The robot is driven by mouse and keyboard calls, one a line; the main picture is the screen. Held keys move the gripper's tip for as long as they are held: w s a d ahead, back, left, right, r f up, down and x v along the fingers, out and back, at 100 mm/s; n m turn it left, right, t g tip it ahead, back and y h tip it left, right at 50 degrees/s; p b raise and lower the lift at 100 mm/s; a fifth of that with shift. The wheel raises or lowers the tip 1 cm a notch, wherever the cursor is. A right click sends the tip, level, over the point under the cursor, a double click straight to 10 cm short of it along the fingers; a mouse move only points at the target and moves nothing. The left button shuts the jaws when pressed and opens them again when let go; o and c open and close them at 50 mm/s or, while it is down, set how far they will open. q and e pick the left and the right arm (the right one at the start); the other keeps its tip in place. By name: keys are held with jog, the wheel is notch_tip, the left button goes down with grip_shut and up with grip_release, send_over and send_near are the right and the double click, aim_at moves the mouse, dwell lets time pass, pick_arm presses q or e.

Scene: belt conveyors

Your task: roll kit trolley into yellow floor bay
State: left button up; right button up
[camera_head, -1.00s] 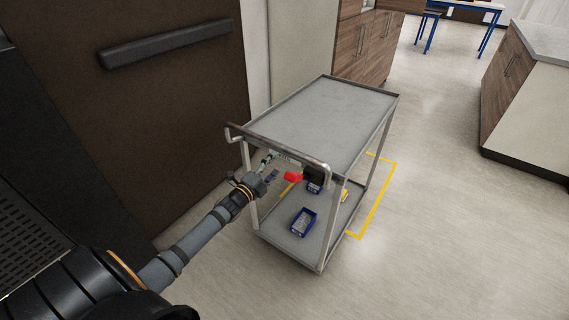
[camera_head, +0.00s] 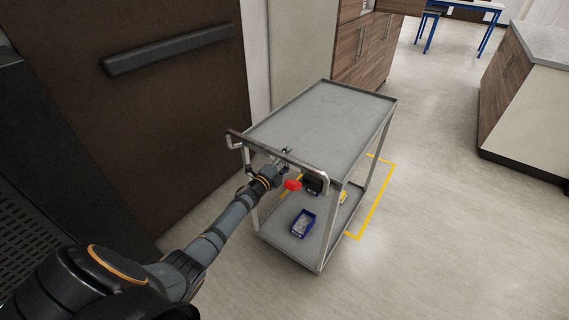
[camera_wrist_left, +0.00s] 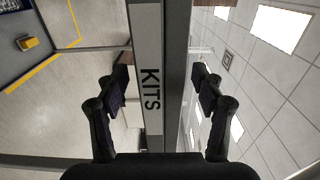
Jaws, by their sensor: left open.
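The grey two-shelf kit trolley (camera_head: 325,118) stands upright with its push handle on the near side. The yellow floor bay (camera_head: 379,208) shows as tape lines right of and behind the trolley; the trolley hides much of its outline. My left gripper (camera_head: 285,156) is at the middle of the handle side. In the left wrist view the left gripper (camera_wrist_left: 162,88) is open, with one finger on each side of a grey strip lettered KITS (camera_wrist_left: 150,90). Gaps show between fingers and strip. My right gripper is out of view.
A dark brown panel with a bar handle (camera_head: 165,50) stands close on the left. A counter (camera_head: 525,100) stands at right; the floor before it is clear.

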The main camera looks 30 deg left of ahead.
pick_arm(q)
grip_shut()
dwell(0.3)
jog(key=shift+f, duration=0.2)
dwell(0.5)
